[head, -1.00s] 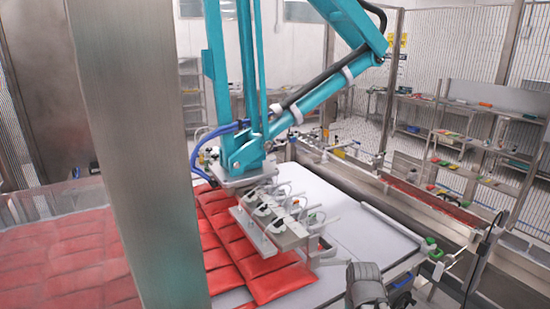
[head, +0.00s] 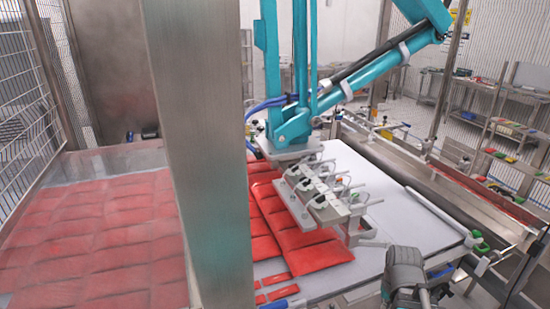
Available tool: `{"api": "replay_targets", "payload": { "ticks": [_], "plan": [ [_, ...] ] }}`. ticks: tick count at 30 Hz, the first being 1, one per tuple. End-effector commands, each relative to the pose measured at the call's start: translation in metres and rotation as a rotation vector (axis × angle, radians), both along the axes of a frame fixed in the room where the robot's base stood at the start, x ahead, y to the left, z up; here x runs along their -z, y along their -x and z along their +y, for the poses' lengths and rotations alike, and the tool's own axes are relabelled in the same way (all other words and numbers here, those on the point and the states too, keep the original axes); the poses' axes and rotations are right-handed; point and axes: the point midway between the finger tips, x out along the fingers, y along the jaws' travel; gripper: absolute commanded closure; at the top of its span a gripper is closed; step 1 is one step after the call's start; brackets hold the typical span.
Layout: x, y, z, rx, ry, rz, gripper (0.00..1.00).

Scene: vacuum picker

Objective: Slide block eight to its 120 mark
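I cannot make out block eight or any 120 mark; no numbers are readable in this view. A white table (head: 405,214) stands under the teal picker arm (head: 300,85). The picker's head (head: 318,205), with several suction fittings and metal brackets, hangs over red packs (head: 305,240) on the table's left part. A dark grey part of my arm (head: 404,270) shows at the bottom right, by the table's front edge. My gripper's fingers do not show.
A thick steel post (head: 208,150) blocks the view left of the table. Beyond it lies a bed of red packs (head: 90,225). Green-capped fittings (head: 480,247) line the table's front right corner. Shelves (head: 500,125) with small coloured items stand at the back right.

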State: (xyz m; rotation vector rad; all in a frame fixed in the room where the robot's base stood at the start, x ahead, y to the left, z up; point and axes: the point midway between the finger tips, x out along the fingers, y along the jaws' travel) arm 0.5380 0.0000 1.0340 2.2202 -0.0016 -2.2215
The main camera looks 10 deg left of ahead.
Motion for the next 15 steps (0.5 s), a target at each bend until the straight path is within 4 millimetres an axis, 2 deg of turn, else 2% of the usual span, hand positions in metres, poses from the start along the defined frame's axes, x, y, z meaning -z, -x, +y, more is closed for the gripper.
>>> {"api": "replay_targets", "payload": {
  "ticks": [11, 12, 15],
  "plan": [
    [0.0, 0.0, 0.0, 0.0, 0.0, 0.0, 1.0],
    [0.0, 0.0, 0.0, 0.0, 0.0, 0.0, 0.98],
    [0.0, 0.0, 0.0, 0.0, 0.0, 0.0, 0.8]
  ]
}}
